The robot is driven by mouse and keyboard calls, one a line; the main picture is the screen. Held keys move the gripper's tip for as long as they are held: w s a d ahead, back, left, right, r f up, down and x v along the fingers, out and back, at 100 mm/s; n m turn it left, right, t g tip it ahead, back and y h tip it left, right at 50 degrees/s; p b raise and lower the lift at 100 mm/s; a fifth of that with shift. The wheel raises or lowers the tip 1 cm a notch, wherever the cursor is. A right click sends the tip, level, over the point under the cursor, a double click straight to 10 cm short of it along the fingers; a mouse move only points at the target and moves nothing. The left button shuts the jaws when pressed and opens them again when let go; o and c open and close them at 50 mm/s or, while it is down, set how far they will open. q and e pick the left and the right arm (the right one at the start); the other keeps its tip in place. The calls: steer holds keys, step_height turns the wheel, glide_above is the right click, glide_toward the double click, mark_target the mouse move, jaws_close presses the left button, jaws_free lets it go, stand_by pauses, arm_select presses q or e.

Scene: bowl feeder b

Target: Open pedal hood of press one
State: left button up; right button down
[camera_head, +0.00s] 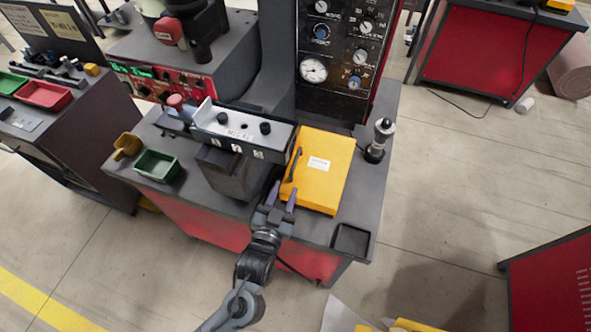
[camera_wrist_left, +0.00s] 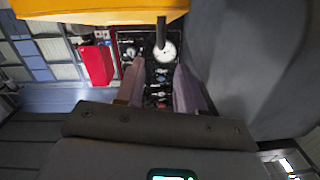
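The yellow hood (camera_head: 325,171) with a white label lies shut on the right part of the press table. Its dark bar handle (camera_head: 295,165) runs along its left side. In the left wrist view the yellow hood (camera_wrist_left: 100,10) fills the top edge, and the dark handle (camera_wrist_left: 161,33) hangs down from it. My left gripper (camera_head: 282,191) is at the hood's front left corner, just short of the handle. Its two purple fingers (camera_wrist_left: 158,85) are apart, with nothing visible between them. My right gripper is not in view.
A grey press block (camera_head: 241,132) stands left of the hood. A dark control panel (camera_head: 338,55) with a gauge rises behind. A black knobbed post (camera_head: 379,140) stands right of the hood, and a small black tray (camera_head: 351,239) at the front right. A green bin (camera_head: 157,166) sits left.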

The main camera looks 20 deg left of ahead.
mark_target(293, 168)
arm_select(q)
steer(key=w, duration=0.3)
steer(key=w+b, duration=0.1)
steer(key=w, duration=0.3)
steer(key=w+a, duration=0.1)
steer(key=w, duration=0.3)
steer(key=shift+f+b, duration=0.1)
steer(key=shift+b, duration=0.2)
steer(key=shift+s, duration=0.1)
jaws_close()
